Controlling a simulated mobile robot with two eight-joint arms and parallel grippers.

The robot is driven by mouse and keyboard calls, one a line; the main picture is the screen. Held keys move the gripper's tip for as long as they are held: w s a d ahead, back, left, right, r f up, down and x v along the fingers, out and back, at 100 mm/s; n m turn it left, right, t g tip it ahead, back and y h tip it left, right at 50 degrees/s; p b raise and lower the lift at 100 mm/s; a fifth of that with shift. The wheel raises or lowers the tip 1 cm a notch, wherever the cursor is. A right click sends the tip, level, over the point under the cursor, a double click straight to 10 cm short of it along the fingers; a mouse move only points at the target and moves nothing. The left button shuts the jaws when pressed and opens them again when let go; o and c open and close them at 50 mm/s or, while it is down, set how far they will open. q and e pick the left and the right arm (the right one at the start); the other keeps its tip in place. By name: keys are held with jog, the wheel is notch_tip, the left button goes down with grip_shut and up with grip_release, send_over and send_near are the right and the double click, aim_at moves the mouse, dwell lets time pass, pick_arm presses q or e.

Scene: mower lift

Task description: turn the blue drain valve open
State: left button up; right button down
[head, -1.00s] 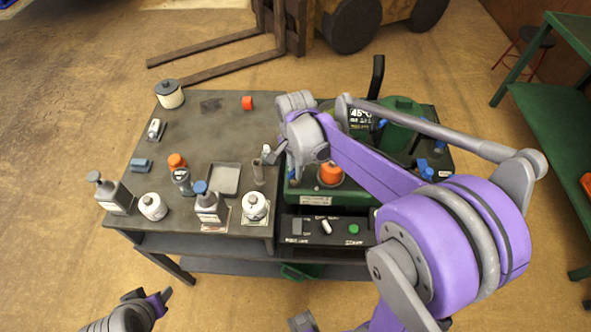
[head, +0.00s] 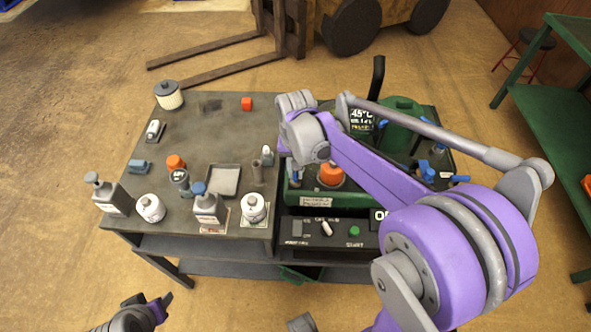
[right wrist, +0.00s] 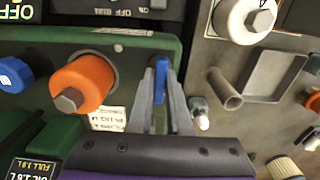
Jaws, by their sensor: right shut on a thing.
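The blue drain valve (right wrist: 161,78) shows in the right wrist view as a narrow blue handle at the side of the green machine (right wrist: 130,50). My right gripper (right wrist: 163,85) has one grey finger on each side of it and is shut on it. In the head view the wrist of my right arm hides most of this spot at the left end of the green machine (head: 317,200). My left gripper (head: 160,303) is low at the bottom left of the head view, away from the table; its jaw opening is not clear.
An orange cap (right wrist: 82,83) and a blue knob (right wrist: 14,74) sit near the valve. A grey tube (right wrist: 224,88) and a small white-tipped bottle (right wrist: 201,114) stand close on the other side. Several bottles and a tray (head: 225,181) occupy the table (head: 215,130).

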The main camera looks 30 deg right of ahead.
dwell(0.5)
jog(key=c, duration=0.9)
grip_release()
jog(key=shift+o, duration=0.2)
notch_tip(320, 180, up, 11)
jog(key=shift+p, duration=0.4)
jog(key=shift+f, duration=0.1)
